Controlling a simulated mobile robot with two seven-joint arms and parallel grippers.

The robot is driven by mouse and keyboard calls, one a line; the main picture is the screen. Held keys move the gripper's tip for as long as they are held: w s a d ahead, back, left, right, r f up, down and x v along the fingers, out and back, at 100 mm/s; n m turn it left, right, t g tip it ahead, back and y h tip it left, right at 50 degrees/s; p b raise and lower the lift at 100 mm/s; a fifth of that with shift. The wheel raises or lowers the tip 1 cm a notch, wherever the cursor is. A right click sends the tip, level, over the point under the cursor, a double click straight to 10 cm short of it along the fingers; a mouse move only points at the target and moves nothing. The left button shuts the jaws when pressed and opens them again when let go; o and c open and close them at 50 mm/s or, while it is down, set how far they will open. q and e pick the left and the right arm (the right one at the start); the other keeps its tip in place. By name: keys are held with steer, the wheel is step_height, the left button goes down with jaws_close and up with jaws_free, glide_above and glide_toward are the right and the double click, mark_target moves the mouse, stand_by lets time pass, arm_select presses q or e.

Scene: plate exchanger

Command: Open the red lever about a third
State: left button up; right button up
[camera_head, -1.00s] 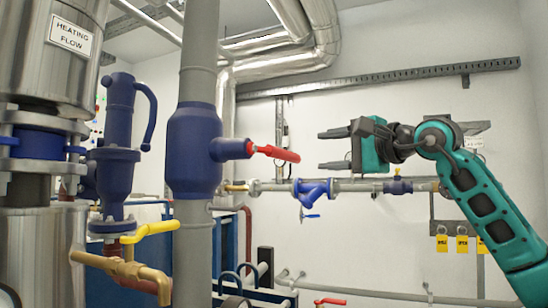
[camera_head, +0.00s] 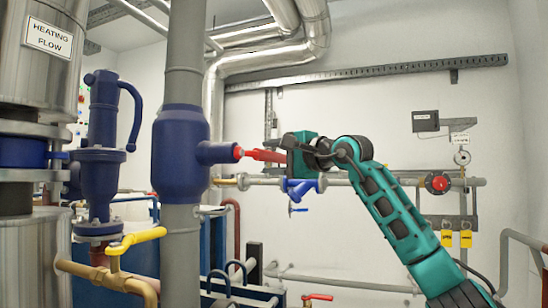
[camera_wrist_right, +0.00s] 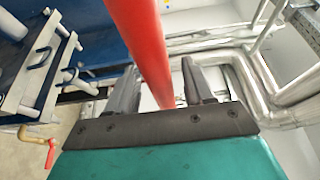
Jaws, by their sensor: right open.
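The red lever (camera_head: 258,154) sticks out to the right from the blue valve body (camera_head: 182,150) on the vertical grey pipe in the head view. My right gripper (camera_head: 276,147) is at the lever's right end, its arm coming in from the lower right. In the right wrist view the red lever (camera_wrist_right: 140,40) runs down between the two dark fingers of the right gripper (camera_wrist_right: 159,78). The fingers are apart, with visible room on the right side of the lever. Whether either finger touches it is unclear. My left gripper is not in view.
A yellow lever (camera_head: 137,240) and a blue fitting (camera_head: 98,180) stand left of the pipe. A thin horizontal pipe with a blue strainer (camera_head: 300,188) and a red valve (camera_head: 438,183) runs behind my right arm. Another red handle (camera_head: 318,297) is low down.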

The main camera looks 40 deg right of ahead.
steer(key=shift+c, duration=0.5)
jaws_close()
steer(key=shift+r, duration=0.15)
step_height(320, 180, up, 3)
steer(key=n+t+p, duration=0.1)
steer(key=n+p, duration=0.1)
steer(key=p, duration=0.1)
steer(key=shift+s+a+r, duration=0.1)
steer(key=shift+s+r, duration=0.05)
steer(key=shift+s+a+r+n+p, duration=0.1)
steer(key=shift+a+r+n+p, duration=0.1)
steer(key=shift+r+n+p, duration=0.65)
steer(key=shift+s+a+r+n+t+y+p, duration=0.15)
steer(key=shift+a+r+n+t+y+p, duration=0.15)
steer(key=shift+r+n, duration=0.25)
steer(key=shift+s+a+r+n+t+y+p, duration=0.1)
steer(key=shift+a+r+n+t+y+p, duration=0.2)
steer(key=shift+n, duration=0.4)
steer(key=shift+d, duration=0.15)
